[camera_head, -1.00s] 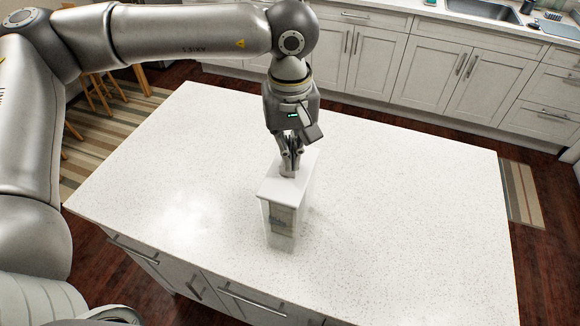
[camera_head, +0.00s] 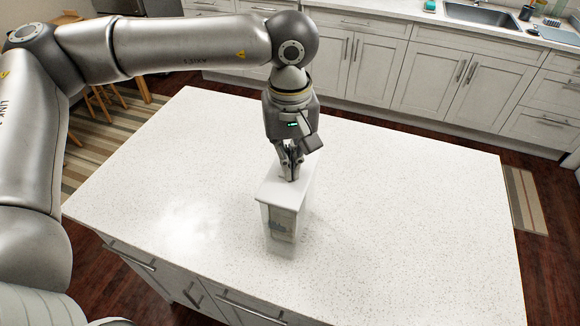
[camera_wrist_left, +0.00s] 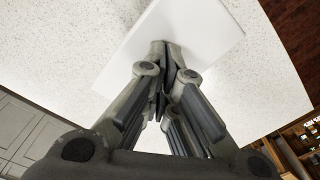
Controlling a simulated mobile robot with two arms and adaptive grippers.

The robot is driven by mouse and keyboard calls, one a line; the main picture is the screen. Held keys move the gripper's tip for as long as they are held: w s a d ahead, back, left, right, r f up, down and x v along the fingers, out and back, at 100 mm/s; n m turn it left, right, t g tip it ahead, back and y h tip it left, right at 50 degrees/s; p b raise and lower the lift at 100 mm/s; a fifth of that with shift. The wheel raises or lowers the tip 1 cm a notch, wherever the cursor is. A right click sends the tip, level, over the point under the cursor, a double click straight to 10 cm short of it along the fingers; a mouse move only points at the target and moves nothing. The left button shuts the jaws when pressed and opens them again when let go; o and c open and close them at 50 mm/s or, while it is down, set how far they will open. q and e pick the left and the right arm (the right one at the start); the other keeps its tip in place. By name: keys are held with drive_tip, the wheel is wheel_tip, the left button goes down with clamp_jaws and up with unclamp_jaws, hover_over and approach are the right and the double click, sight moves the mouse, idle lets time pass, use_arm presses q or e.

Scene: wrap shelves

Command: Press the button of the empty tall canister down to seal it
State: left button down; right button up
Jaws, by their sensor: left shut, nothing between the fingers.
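The tall canister (camera_head: 281,222) stands upright on the island's white top, with a white lid (camera_head: 284,194) and a clear front with a faint label. My left gripper (camera_head: 291,179) is shut and empty, pointing down with its fingertips at the lid's top. In the left wrist view the shut fingertips (camera_wrist_left: 165,48) are over the white lid (camera_wrist_left: 190,30). They cover the lid's middle, so the button is hidden. I cannot tell how far down it is. My right gripper is not in view.
The island countertop (camera_head: 410,220) is bare around the canister. Cabinets (camera_head: 420,70) and a sink (camera_head: 480,14) stand along the back wall. Wooden stool legs (camera_head: 105,95) and a striped rug (camera_head: 105,140) are at the left.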

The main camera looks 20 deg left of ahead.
use_arm(q)
drive_tip(key=shift+r+p, duration=1.5)
drive_tip(key=shift+r, duration=2)
drive_tip(key=shift+f, duration=0.1)
